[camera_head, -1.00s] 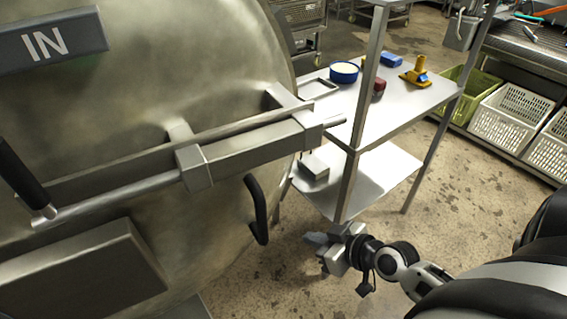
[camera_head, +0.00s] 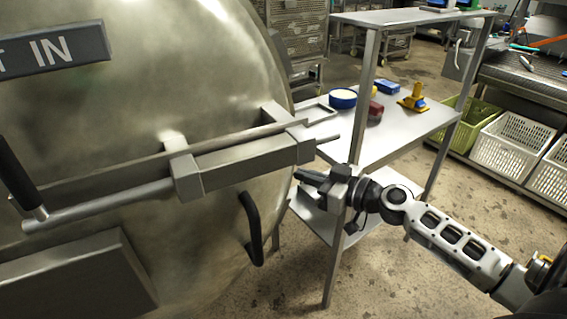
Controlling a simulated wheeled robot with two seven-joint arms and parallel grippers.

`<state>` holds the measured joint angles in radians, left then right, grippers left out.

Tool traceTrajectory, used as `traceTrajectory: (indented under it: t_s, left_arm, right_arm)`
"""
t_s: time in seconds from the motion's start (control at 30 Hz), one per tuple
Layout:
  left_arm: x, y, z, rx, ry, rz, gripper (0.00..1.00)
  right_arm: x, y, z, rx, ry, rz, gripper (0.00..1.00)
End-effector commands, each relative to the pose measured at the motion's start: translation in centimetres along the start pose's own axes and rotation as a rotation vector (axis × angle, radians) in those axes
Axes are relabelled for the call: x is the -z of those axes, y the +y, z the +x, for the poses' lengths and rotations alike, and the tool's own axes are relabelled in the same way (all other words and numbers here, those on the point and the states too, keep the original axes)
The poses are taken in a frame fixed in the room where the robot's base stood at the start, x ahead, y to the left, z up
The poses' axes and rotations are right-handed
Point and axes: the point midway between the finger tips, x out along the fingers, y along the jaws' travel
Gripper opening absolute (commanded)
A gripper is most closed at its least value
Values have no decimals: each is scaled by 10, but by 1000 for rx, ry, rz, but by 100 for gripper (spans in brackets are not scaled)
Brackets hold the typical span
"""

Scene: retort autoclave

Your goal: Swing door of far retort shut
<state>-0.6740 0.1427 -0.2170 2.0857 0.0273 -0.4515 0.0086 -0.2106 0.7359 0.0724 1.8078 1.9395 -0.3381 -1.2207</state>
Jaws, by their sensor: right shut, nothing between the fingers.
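The large round steel retort door (camera_head: 110,145) fills the left of the head view. A long latch bar (camera_head: 245,155) crosses it, with a black-gripped lever (camera_head: 20,180) at its left end. A curved black handle (camera_head: 252,228) sits near the door's right edge. My right gripper (camera_head: 312,182) is shut and empty, just right of the door's edge. It is above and to the right of the black handle and below the latch bar's end, and looks apart from both. Whether the door stands ajar cannot be told. My left gripper is not in view.
A steel shelf table (camera_head: 420,125) stands right behind my right gripper, its front post (camera_head: 335,260) close to my arm. It bears a blue tub (camera_head: 343,99), a blue box (camera_head: 388,87) and a yellow tool (camera_head: 413,99). White crates (camera_head: 503,142) stand at the right.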

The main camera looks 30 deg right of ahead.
Motion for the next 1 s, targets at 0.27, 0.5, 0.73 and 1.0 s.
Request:
traceTrajectory:
  t_s: [0.27,0.5,0.73,1.0]
  left_arm:
    - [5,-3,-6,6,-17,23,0]
    - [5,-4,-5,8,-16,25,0]
    - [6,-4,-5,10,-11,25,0]
    - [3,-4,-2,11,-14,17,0]
  right_arm:
    - [4,0,47,-1,2,0,0]
    - [0,0,63,0,0,0,0]
    - [-1,0,63,0,0,0,0]
    - [-2,2,63,4,1,-1,0]
